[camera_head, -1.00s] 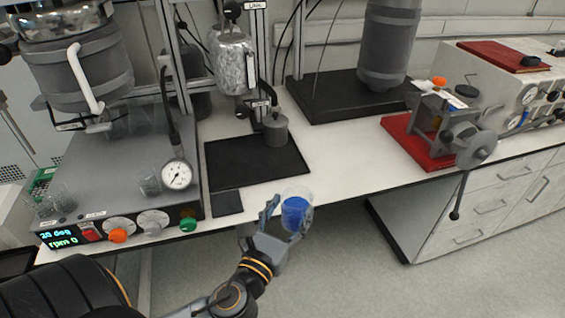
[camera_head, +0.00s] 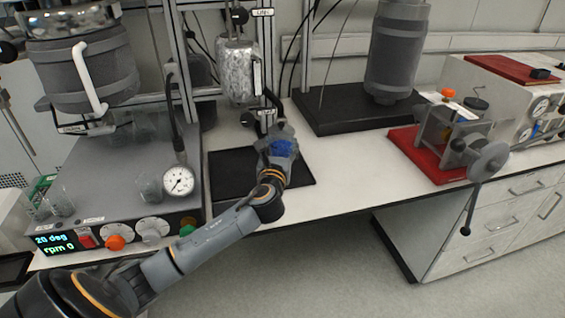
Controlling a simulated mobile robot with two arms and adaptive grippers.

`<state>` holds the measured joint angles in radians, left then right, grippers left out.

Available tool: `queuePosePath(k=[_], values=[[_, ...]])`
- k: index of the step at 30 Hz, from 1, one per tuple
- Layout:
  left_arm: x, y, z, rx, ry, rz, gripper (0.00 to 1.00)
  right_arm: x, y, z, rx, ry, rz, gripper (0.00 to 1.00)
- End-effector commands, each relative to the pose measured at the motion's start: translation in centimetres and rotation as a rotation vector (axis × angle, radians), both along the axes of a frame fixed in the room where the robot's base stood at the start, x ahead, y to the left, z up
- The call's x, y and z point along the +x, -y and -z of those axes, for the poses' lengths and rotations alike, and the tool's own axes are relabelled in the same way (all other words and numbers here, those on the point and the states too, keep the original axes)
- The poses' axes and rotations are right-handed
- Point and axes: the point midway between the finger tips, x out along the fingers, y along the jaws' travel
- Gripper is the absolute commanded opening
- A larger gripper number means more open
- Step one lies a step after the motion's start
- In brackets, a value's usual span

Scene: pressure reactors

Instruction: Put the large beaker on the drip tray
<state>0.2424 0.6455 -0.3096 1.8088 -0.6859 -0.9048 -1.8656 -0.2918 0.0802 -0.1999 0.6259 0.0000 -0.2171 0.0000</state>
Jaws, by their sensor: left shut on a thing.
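My left gripper (camera_head: 277,152) is shut on the large beaker (camera_head: 283,147), a clear beaker with blue liquid in it. The gripper and my wrist hide much of the beaker. They are over the flat black drip tray (camera_head: 228,172), toward its right part. I cannot tell whether the beaker touches the tray or hangs above it. The foil-wrapped vessel (camera_head: 238,72) is mounted above and behind the tray. My right gripper is not in view.
A grey heater unit (camera_head: 110,190) with small glass beakers on it stands left of the tray. A black base (camera_head: 345,108) carrying a grey cylinder (camera_head: 395,55) is behind right. A red-based device (camera_head: 425,160) stands at right. White bench (camera_head: 345,165) between is clear.

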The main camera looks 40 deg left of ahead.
Motion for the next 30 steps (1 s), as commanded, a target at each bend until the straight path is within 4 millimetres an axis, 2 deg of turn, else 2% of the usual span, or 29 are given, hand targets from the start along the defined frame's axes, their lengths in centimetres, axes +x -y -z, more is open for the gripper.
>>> queuePosePath(k=[3,9,14,21,30], values=[[1.8,-0.9,2.5,-0.001,-0.002,-0.002,0.17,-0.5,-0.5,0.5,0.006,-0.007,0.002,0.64],[3.7,-1.9,4.9,0.001,0.002,-0.001,0.17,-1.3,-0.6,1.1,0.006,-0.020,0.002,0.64],[4.3,-2.2,5.6,0.001,0.003,0.001,0.17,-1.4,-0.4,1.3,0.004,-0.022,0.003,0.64],[4.6,-2.3,8.8,0.000,0.000,0.001,0.17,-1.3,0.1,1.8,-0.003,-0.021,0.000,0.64],[4.5,-2.3,9.0,0.001,0.002,0.002,0.17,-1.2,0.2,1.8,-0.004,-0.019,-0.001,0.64]])
